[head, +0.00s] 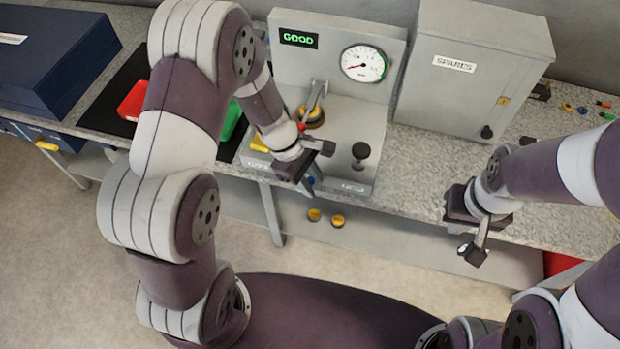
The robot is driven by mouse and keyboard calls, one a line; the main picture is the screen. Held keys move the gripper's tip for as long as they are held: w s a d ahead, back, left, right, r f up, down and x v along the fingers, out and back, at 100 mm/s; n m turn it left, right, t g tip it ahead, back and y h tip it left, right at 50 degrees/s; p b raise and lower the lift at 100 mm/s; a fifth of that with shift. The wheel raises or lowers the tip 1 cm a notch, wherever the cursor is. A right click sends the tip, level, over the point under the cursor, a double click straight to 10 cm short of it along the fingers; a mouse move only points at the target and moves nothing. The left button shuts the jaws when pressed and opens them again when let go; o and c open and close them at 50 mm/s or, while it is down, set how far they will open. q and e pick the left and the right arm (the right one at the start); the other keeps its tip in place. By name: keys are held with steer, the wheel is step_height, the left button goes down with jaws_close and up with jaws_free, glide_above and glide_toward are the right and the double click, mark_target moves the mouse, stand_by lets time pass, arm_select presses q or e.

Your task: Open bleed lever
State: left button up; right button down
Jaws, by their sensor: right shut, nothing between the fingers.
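A grey test stand stands on the bench, with a green "GOOD" display (299,38) and a round dial gauge (363,63) on its back panel. On its base are a metal lever with a red tip (315,103) over a brass-coloured round part (313,118), a yellow handle (258,144) and a black knob (361,151). The base labels are too small to read, so I cannot tell which is the bleed lever. My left gripper (316,166) is over the front of the base, its fingers apart, partly hiding it. My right gripper (474,252) is shut and empty in front of the bench edge.
A grey "SPARES" cabinet (465,95) stands right of the stand. Red (132,101) and green (231,120) bins and a dark blue case (60,65) are at left. Small loose parts lie at far right.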

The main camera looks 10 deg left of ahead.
arm_select(q)
jaws_close()
steer(key=shift+a+f+h+b, duration=0.4)
steer(key=shift+h+b, duration=0.1)
steer(key=shift+b, duration=0.7)
steer(key=shift+a+r+h+b, duration=0.15)
steer(key=shift+r+h+b, duration=0.15)
steer(key=shift+r+h, duration=0.45)
jaws_free()
steer(key=shift+f, duration=0.15)
